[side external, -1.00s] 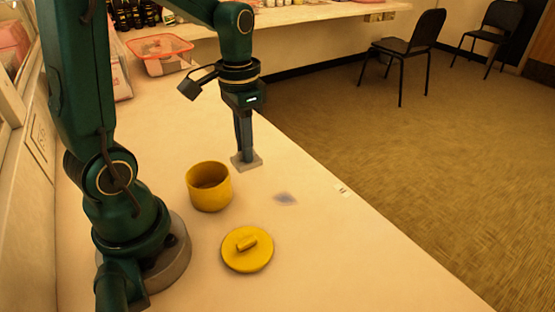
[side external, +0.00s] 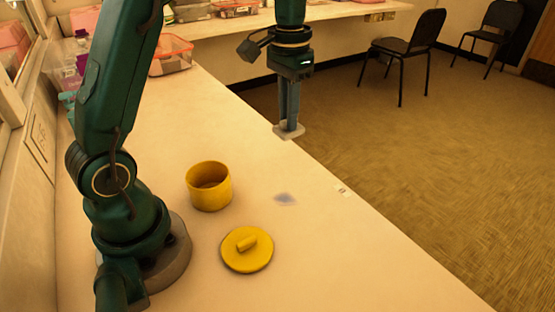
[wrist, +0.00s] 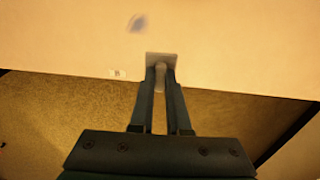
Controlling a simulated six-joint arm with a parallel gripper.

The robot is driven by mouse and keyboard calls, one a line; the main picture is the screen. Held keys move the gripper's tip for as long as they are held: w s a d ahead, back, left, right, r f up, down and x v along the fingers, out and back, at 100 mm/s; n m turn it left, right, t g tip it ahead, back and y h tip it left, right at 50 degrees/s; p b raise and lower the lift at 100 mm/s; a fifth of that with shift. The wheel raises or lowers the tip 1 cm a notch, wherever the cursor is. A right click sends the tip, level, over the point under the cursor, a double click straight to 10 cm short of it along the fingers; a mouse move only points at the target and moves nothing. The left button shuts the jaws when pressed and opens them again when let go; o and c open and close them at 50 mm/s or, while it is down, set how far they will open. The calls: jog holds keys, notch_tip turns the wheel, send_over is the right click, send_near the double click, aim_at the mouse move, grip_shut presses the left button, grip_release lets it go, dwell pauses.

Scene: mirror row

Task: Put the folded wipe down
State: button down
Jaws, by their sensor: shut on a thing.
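The folded wipe (side external: 290,132) is a small flat grey square with a raised middle part. My gripper (side external: 289,121) is shut on that raised part, pointing down, with the wipe under its fingertips. In the side view the wipe overlaps the counter's right edge; I cannot tell its exact height. In the wrist view the wipe (wrist: 162,57) sits at the ends of my fingers (wrist: 161,88), in front of the counter near its edge. A blue-grey smudge (side external: 285,198) marks the counter and also shows in the wrist view (wrist: 138,23).
A yellow pot (side external: 209,188) stands open on the counter (side external: 310,245). Its yellow knobbed lid (side external: 247,250) lies nearby. A small white label (side external: 342,190) is at the counter's edge. A red-rimmed bin (side external: 170,57) stands at the back. The counter around the smudge is clear.

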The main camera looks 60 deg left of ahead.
jog(key=shift+w+d+f, duration=0.2)
jog(key=shift+w, duration=0.2)
jog(key=w+d+f, duration=0.1)
jog(key=d+f, duration=0.1)
jog(key=d, duration=0.1)
jog(key=w+d+f, duration=0.1)
jog(key=d+f, duration=0.2)
jog(key=d, duration=0.1)
jog(key=w+d+f, duration=0.1)
jog(key=d+f, duration=0.1)
jog(key=d, duration=0.2)
jog(key=shift+w+d+f, duration=0.15)
jog(key=shift+d, duration=0.05)
jog(key=shift+f, duration=2)
jog(key=shift+f, duration=0.2)
jog(key=c, duration=0.9)
grip_release()
